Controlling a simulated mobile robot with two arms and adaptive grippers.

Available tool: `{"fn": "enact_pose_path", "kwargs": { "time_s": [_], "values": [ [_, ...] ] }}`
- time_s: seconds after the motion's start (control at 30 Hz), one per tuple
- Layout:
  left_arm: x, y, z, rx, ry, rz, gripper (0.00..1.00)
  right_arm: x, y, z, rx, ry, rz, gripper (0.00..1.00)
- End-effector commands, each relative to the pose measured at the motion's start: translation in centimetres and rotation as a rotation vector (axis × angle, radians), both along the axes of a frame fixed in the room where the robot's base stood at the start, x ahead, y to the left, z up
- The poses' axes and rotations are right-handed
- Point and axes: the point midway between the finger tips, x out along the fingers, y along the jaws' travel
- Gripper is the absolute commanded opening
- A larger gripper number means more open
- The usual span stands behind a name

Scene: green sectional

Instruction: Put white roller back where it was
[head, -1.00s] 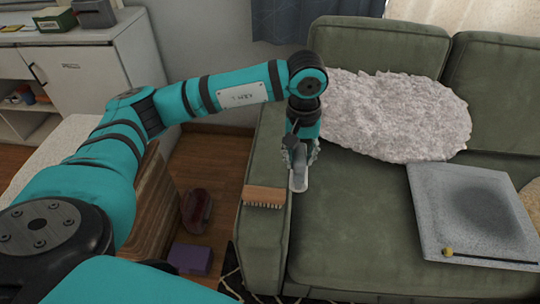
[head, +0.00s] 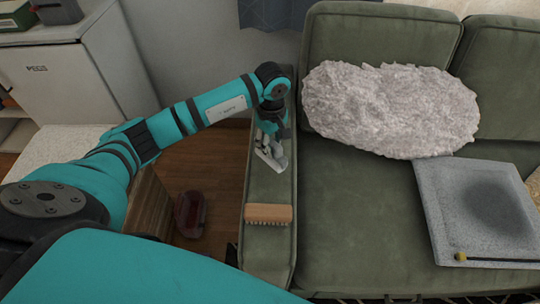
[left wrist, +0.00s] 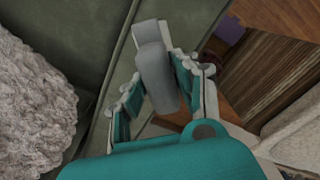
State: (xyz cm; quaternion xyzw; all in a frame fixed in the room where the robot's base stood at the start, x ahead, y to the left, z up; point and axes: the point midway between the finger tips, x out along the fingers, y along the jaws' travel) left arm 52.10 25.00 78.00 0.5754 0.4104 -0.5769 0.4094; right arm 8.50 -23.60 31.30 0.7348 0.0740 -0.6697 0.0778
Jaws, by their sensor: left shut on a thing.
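The white roller (head: 278,162), light grey-white in this light, is held in my left gripper (head: 268,147) over the green sofa's left armrest (head: 266,186). It lies behind the wooden brush in the head view. In the left wrist view the roller (left wrist: 153,55) sticks out between the two fingers of the left gripper (left wrist: 160,88), which are closed around it. The armrest runs beneath it there. I cannot tell whether the roller touches the armrest. My right gripper is not in view.
A wooden brush (head: 268,213) lies on the armrest's front part. A fluffy white cushion (head: 390,108) and a grey speckled board (head: 440,205) with a yellow-tipped stick (head: 461,257) are on the seat. A dark red object (head: 190,214) is on the floor left of the sofa.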

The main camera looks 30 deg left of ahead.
Motion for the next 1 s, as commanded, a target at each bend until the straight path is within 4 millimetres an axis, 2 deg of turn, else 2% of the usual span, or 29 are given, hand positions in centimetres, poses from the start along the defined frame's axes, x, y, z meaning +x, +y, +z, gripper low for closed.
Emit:
{"fn": "enact_pose_path", "kwargs": {
  "time_s": [0.27, 0.47, 0.87, 0.9, 1.0],
  "values": [
    [0.0, 0.0, -2.6, -0.001, -0.001, 0.0, 0.0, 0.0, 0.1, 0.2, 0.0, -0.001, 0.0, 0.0],
    [0.0, 0.0, -5.2, -0.001, 0.0, 0.0, 0.0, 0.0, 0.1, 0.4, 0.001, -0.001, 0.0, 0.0],
    [0.1, 0.1, -5.9, 0.0, -0.003, -0.001, 0.0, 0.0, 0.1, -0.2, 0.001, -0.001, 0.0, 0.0],
    [0.1, 0.1, -5.7, 0.0, -0.003, -0.001, 0.34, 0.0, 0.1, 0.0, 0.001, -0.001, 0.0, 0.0],
    [0.1, 0.1, -5.7, 0.0, -0.002, -0.001, 0.47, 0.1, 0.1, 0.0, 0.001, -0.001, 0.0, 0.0]
  ]
}}
